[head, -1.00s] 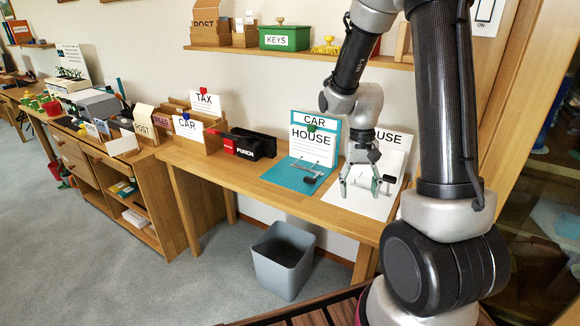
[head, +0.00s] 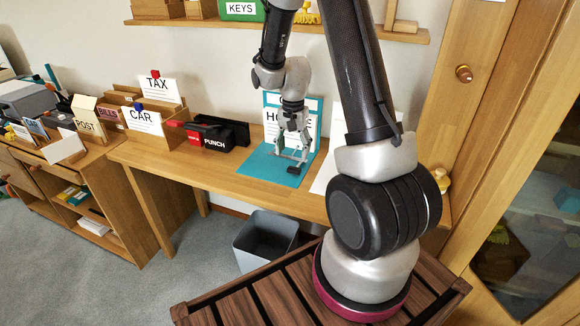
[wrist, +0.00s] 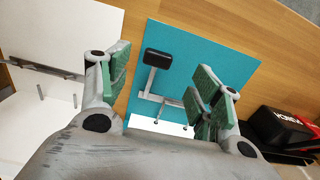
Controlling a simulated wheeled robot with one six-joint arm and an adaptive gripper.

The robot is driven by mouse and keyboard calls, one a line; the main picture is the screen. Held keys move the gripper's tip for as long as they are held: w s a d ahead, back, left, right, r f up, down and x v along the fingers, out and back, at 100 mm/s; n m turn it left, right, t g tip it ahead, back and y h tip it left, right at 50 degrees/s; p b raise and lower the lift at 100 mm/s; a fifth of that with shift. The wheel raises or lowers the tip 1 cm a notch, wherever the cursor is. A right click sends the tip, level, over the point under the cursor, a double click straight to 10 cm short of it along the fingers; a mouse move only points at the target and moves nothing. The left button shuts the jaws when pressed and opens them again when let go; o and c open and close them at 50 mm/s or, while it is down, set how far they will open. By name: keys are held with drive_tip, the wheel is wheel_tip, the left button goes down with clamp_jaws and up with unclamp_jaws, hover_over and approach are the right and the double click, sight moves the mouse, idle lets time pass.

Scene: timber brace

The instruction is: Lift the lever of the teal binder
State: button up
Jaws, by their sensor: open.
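The teal binder lies open on the desk, its base (head: 256,166) flat and its far cover upright with a white sheet partly hidden behind my gripper. Its lever is a grey metal bar with a black pad (head: 294,171) at the near end. The wrist view shows the teal base (wrist: 190,45), the lever bar (wrist: 151,84) and the black pad (wrist: 158,60) between my fingers in the picture. My gripper (head: 293,150) is open and empty over the binder. Its green-padded fingers (wrist: 160,75) stand either side of the lever. I cannot tell its exact height above the lever.
A white binder (wrist: 62,38) lies beside the teal one, mostly hidden by my arm in the head view. A black and red punch (head: 215,136) stands on the other side. Card boxes (head: 172,135) are farther left. A shelf (head: 345,33) runs above the desk.

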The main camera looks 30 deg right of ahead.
sight(293, 170)
wheel_tip(293, 170, down, 8)
drive_tip(key=shift+r, duration=0.1)
idle(0.4)
clamp_jaws()
